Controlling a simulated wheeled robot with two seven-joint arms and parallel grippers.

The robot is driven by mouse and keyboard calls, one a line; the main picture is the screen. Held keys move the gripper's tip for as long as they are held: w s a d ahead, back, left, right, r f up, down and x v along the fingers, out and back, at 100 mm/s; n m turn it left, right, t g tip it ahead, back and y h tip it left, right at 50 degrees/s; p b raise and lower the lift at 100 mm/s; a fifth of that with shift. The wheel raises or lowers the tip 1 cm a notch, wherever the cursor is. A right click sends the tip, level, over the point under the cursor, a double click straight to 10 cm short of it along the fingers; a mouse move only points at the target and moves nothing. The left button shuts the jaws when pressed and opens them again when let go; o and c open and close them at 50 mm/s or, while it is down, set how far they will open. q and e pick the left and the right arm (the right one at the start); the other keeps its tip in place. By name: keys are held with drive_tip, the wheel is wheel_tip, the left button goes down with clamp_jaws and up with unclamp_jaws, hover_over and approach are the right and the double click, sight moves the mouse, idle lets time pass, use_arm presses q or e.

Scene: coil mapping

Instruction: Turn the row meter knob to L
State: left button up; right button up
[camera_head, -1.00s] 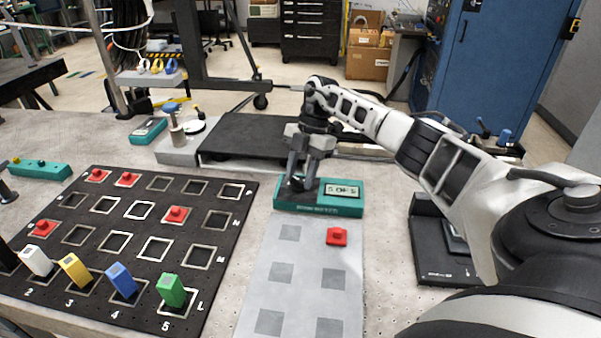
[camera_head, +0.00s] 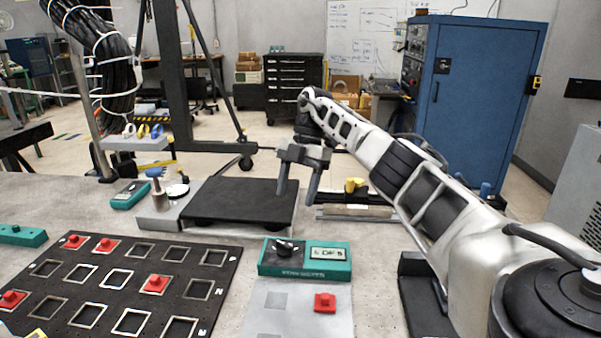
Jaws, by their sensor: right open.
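A teal meter box (camera_head: 305,268) stands on the table just right of the black grid board. It has a black knob (camera_head: 284,247) on its left and a small display (camera_head: 328,254) on its right. The label on its front and the display text are too small to read surely. My right gripper (camera_head: 296,196) is open and empty. It hangs above and behind the meter, apart from the knob, with its fingers pointing down. Which mark the knob points to cannot be told. My left gripper is not in view.
A black grid board (camera_head: 215,305) with several red blocks lies at the left. A grey mat (camera_head: 285,300) with a red block (camera_head: 325,302) lies in front of the meter. A black platform (camera_head: 240,200) stands behind. Other teal boxes (camera_head: 130,195) sit left.

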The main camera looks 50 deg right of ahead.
drive_tip(key=shift+v, duration=2.3)
drive_tip(key=shift+f, duration=0.1)
